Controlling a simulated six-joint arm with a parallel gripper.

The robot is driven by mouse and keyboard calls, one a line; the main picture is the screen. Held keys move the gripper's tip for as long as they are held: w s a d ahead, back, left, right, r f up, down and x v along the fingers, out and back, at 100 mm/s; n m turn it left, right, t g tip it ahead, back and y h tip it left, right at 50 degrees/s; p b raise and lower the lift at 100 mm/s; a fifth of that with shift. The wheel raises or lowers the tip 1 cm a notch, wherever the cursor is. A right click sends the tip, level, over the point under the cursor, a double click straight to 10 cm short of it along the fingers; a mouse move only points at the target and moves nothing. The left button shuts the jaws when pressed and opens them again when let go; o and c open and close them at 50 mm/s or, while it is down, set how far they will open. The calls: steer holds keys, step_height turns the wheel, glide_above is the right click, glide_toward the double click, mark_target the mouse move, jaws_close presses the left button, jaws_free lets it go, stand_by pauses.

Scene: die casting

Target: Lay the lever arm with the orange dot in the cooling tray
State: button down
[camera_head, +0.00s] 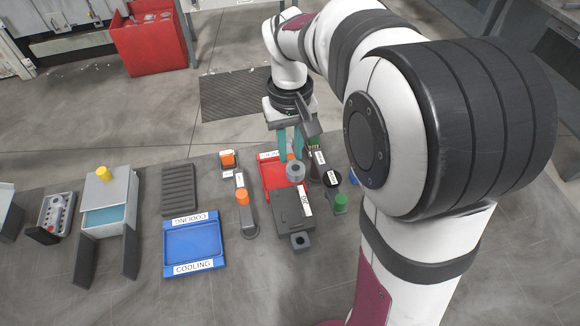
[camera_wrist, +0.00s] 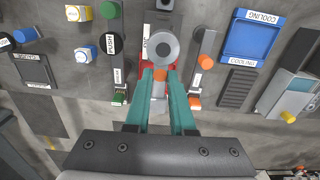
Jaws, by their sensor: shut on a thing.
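My gripper (camera_head: 291,147) has its teal fingers closed on a grey lever arm (camera_head: 295,172). The arm's round hub with a hole shows beyond the fingertips, and an orange dot shows between them. In the wrist view the fingertips (camera_wrist: 159,80) pinch the orange-dotted end, and the hub (camera_wrist: 160,48) points away from the gripper. The lever arm is over the red tray (camera_head: 271,178) and the dark die block; I cannot tell its exact height. The blue cooling tray (camera_head: 193,242) lies to the left, empty, with COOLING labels; it also shows in the wrist view (camera_wrist: 250,38).
A dark die block (camera_head: 287,213) stands just in front. Another grey lever with an orange knob (camera_head: 243,198) lies between it and the cooling tray. A dark ribbed rack (camera_head: 179,190) lies behind the tray. A grey box with a yellow knob (camera_head: 104,174) stands left.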

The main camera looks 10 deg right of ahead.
step_height(320, 180, up, 4)
steer(key=a+n, duration=0.1)
steer(key=n, duration=1.7)
glide_toward(194, 244)
steer(key=shift+f, duration=2.5)
steer(key=shift+f, duration=0.8)
steer(key=shift+c, duration=1.8)
jaws_free()
